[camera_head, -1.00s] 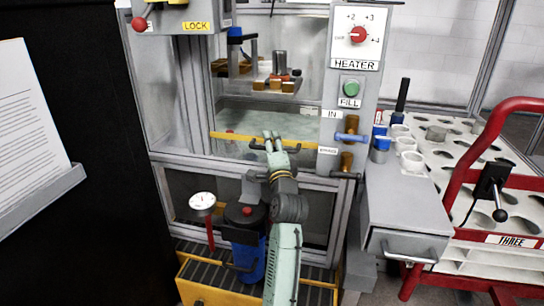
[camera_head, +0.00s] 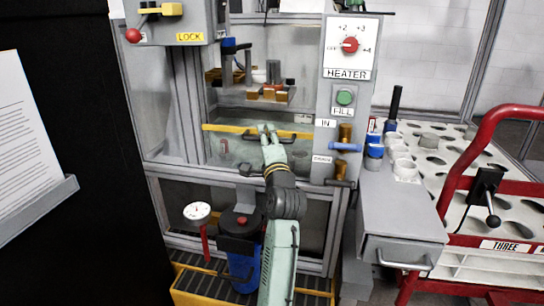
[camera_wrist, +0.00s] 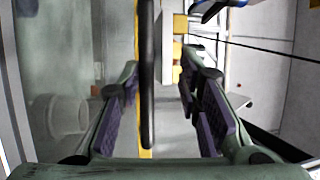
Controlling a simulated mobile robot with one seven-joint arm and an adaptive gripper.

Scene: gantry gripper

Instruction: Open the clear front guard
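The clear front guard has a yellow lower bar (camera_head: 225,128) and a dark handle (camera_head: 296,136) on the front of the machine. The bar is slightly tilted in the head view, with an open gap showing below it. My gripper (camera_head: 267,130) is at the left part of the handle, reaching up from below. In the wrist view, the handle (camera_wrist: 147,85) runs between my gripper's (camera_wrist: 160,85) two spread fingers, nearer the left one. The yellow bar (camera_wrist: 180,22) shows behind it. I see no finger clamped on the handle.
A LOCK box (camera_head: 187,25) with a red-knobbed lever (camera_head: 134,35) is at upper left. The HEATER panel (camera_head: 340,105) with valves stands right of the opening. A gauge (camera_head: 197,212) and blue canister (camera_head: 243,265) are below. A red-framed cart (camera_head: 450,175) stands at right.

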